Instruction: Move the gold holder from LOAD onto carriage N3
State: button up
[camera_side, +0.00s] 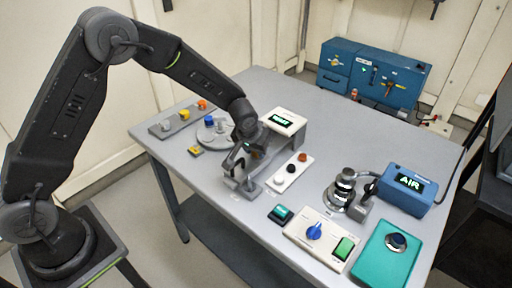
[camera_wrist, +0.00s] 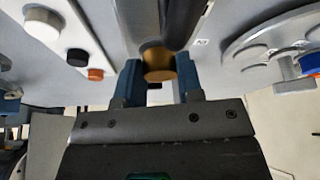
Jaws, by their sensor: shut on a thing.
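My gripper (camera_wrist: 158,75) is shut on the gold holder (camera_wrist: 159,64), with a blue finger on either side of it in the wrist view. A grey rail-like part and a dark rounded part lie just beyond the holder in that view. In the side view my gripper (camera_side: 240,166) is low over the middle of the table, at the grey fixture (camera_side: 248,187) in front of the display box. The gold holder is mostly hidden there by the gripper. I cannot read LOAD or N3 in either view, and cannot tell whether the holder touches the fixture.
A strip (camera_side: 268,187) with white, black and brown knobs lies right of the gripper. A round disc (camera_side: 222,137) with a blue piece stands left, near a strip (camera_side: 157,131) with grey, yellow and orange pieces. The display box (camera_side: 299,117) stands close behind. The AIR box (camera_side: 403,187) is farther right.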

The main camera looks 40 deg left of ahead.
jog(key=shift+f, duration=0.1)
jog(key=o, duration=1)
jog(key=v, duration=1.4)
jog(key=s+a+r+m, duration=0.1)
jog(key=s+a+r, duration=0.3)
jog(key=s+r, duration=0.75)
jog(key=s, duration=0.4)
jog(key=s+m+t, duration=0.1)
jog(key=s, duration=0.4)
jog(key=s+m+h, duration=0.1)
jog(key=s, duration=0.4)
jog(key=shift+a+f, duration=0.1)
jog(key=shift+f, duration=0.3)
